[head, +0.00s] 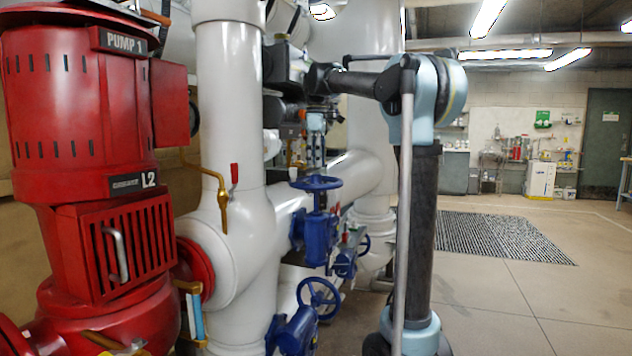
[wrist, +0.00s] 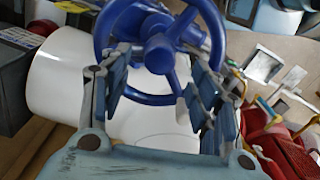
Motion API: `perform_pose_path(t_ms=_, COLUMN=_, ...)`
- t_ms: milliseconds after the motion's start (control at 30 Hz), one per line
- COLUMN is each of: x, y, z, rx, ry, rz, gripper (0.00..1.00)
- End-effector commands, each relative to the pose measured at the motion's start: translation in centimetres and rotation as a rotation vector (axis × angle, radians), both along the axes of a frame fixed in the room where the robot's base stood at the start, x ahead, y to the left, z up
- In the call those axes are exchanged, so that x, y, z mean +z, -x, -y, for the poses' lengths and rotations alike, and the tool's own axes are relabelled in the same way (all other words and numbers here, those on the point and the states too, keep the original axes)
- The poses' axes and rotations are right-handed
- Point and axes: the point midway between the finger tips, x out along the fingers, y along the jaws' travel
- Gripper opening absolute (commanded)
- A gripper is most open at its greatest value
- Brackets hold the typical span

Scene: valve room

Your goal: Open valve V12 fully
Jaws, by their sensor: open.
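A blue valve with a horizontal handwheel (head: 316,183) stands on the white pipe in the middle of the head view. My gripper (head: 316,153) points down just above this wheel. In the wrist view my gripper (wrist: 157,68) is open, with one finger on each side and nothing held. A blue handwheel (wrist: 160,52) with spokes and a hub lies beyond the fingertips, partly hidden by them. I cannot tell whether the fingers touch it. Two more blue handwheels show lower down, one at the front (head: 318,297) and one behind (head: 363,243). No V12 label is legible.
A red pump (head: 84,110) marked PUMP 1 and L2 fills the left side. Thick white vertical pipes (head: 229,120) stand beside my arm. A yellow-brown lever pipe (head: 221,190) juts out near the pump. The floor to the right, with a dark mat (head: 490,235), is open.

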Motion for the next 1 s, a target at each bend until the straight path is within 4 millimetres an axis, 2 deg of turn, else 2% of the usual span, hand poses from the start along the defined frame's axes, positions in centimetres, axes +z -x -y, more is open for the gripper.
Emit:
perform_pose_path(t_ms=400, x=0.0, y=0.0, z=0.0, rx=-0.396, ry=0.0, rz=0.0, gripper=0.57)
perform_pose_path(t_ms=667, x=-0.01, y=0.0, z=0.0, rx=-0.498, ry=0.0, rz=0.0, gripper=0.57)
perform_pose_path(t_ms=1000, x=0.0, y=0.0, z=0.0, rx=-0.825, ry=0.001, rz=0.0, gripper=0.57)
